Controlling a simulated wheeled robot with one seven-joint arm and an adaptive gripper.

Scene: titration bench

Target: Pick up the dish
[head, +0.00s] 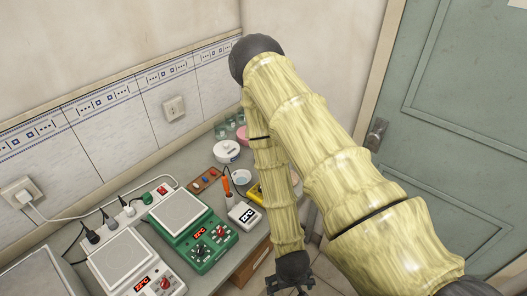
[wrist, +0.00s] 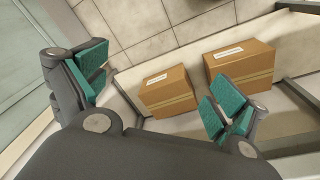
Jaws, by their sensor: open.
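A small, shallow, pale round dish (head: 241,177) lies on the grey bench in the head view, beside an orange-handled tool and left of my arm. It does not show in the wrist view. My gripper (head: 290,284) hangs at the bottom of the head view, beyond the bench's right edge and apart from the dish. In the wrist view my gripper (wrist: 160,92) has its two teal-padded fingers spread wide, with nothing between them.
A green hotplate (head: 196,229), a white hotplate (head: 121,262) and a small white device (head: 244,215) stand on the bench. A round white container (head: 227,151) and glassware are behind the dish. Below the gripper are two cardboard boxes (wrist: 168,92) (wrist: 240,66).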

